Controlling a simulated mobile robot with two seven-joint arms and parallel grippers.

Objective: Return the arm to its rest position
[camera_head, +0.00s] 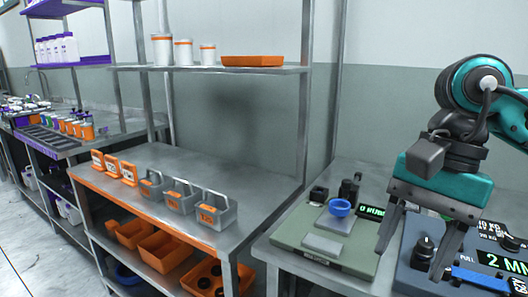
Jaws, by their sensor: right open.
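My right gripper (412,258) hangs at the right of the picture, at the end of my teal and black arm. It is open, its two dark fingers apart and pointing down, with nothing between them. In the picture it overlaps the gap between a green scale (290,236) and a blue device (412,284). I cannot tell its exact height above them. My left gripper is not in view.
A small blue bowl (340,208) stands on the green scale. A metal table (255,182) left of it holds grey caddies (182,195) and orange-framed signs (112,166). A shelf (215,69) above carries white containers and an orange tray (252,61).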

